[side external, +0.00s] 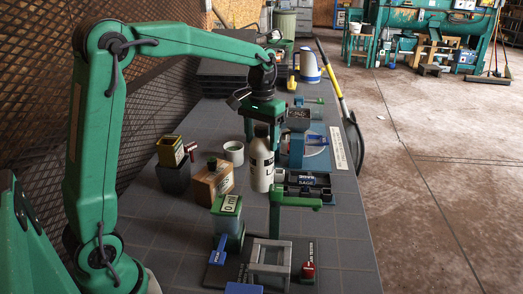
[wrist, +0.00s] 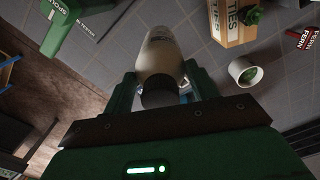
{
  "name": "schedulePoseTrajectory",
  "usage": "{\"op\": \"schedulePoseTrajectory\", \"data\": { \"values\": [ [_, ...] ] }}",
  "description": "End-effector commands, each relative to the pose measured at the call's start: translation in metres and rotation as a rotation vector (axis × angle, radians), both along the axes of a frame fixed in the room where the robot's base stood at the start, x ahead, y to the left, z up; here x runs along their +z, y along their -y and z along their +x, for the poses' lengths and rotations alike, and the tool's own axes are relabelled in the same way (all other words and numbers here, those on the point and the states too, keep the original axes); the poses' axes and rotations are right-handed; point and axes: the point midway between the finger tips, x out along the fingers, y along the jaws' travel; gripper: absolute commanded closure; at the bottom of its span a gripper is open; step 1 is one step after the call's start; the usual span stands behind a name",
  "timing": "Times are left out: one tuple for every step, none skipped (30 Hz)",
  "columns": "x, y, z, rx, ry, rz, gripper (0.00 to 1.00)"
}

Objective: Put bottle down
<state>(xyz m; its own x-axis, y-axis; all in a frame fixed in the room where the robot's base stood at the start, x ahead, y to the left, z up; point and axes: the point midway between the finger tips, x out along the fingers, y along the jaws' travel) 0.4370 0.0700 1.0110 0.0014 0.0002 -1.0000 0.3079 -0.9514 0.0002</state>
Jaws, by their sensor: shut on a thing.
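The white bottle (side external: 261,168) is upright below my gripper (side external: 263,130) in the side external view, with a dark label band around it. My gripper is shut on the bottle near its top. Whether the bottle's base touches the grey tabletop or hangs just above it, I cannot tell. In the wrist view, the bottle (wrist: 162,56) with its dark cap sits between the two green fingers of my gripper (wrist: 160,75).
A white cup (side external: 234,152) and a brown box (side external: 211,184) stand left of the bottle. A dark SAGE tray (side external: 308,187) and green stand (side external: 276,212) are close at right and front. A green-lidded container (side external: 227,217) stands in front. Bare tabletop (side external: 345,225) shows at right.

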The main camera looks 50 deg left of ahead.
Motion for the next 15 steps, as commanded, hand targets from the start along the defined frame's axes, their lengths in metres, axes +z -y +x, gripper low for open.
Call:
{"op": "schedulePoseTrajectory", "data": {
  "values": [
    [-0.004, 0.0, 0.0, 0.0, -0.002, -0.001, 1.0],
    [-0.007, 0.0, 0.0, 0.0, -0.002, -0.001, 1.0],
    [-0.012, 0.0, 0.0, 0.0, -0.001, 0.0, 1.0],
    [-0.016, 0.0, 0.0, 0.0, -0.002, -0.001, 1.0],
    [-0.02, 0.0, -0.001, 0.0, -0.003, -0.001, 1.0],
    [-0.026, 0.0, 0.0, 0.0, -0.002, -0.001, 1.0],
    [-0.03, 0.0, 0.0, 0.0, -0.002, -0.001, 1.0],
    [-0.034, 0.0, 0.0, 0.0, -0.002, -0.001, 1.0],
    [-0.04, 0.0, 0.0, 0.0, -0.003, -0.001, 1.0],
    [-0.043, 0.0, 0.0, 0.0, -0.002, -0.001, 1.0],
    [-0.046, 0.0, 0.0, 0.0, -0.001, 0.0, 1.0],
    [-0.05, 0.0, 0.0, 0.0, -0.001, 0.0, 1.0],
    [-0.052, 0.0, 0.0, 0.0, -0.001, 0.0, 1.0],
    [-0.054, 0.0, 0.0, 0.0, 0.0, 0.0, 1.0],
    [-0.055, 0.0, 0.0, 0.0, 0.001, 0.0, 1.0]
  ]
}}
